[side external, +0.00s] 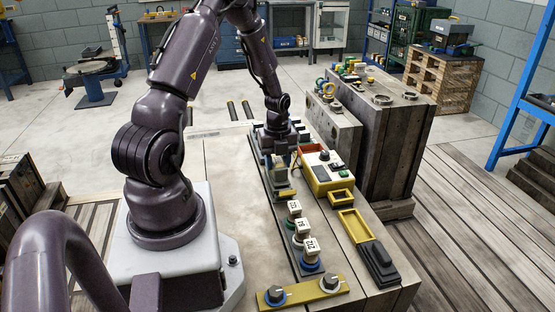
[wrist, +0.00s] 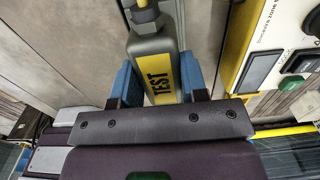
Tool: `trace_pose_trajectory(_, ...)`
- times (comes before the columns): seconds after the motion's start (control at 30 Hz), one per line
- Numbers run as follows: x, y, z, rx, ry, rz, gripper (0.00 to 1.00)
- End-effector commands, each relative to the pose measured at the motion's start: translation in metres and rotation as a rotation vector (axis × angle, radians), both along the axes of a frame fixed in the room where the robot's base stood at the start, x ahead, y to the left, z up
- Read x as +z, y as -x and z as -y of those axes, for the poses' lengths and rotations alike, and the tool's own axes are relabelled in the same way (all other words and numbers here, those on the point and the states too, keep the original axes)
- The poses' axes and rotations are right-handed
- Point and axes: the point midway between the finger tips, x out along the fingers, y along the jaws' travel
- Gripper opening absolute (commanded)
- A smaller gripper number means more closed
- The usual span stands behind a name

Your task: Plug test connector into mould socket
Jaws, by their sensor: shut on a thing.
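The test connector (wrist: 150,62) is a grey block with a yellow label reading TEST. In the wrist view it sits between the two blue finger pads of my gripper (wrist: 160,82), which is shut on it. A dark neck with a yellowish part shows at its top, at the picture's upper edge. In the side external view my gripper (side external: 276,150) is low over the bench strip, just left of the yellow control box. I cannot tell which fitting is the mould socket, or whether the connector touches one.
The control box (side external: 322,172) stands close on the right. Several white numbered blocks (side external: 302,228) run toward the front. A yellow bar (side external: 300,292) with two knobs and a yellow tray (side external: 346,217) lie nearer. Large moulds (side external: 380,145) stand at right. The bench (side external: 232,185) left of the strip is clear.

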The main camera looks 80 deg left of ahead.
Motion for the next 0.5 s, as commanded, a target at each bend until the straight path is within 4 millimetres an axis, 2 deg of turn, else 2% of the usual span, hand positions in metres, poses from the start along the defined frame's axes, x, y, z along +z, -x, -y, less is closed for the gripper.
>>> trace_pose_trajectory(0.5, -0.0028, -0.0001, -0.0004, -0.001, -0.001, 0.001, 0.09)
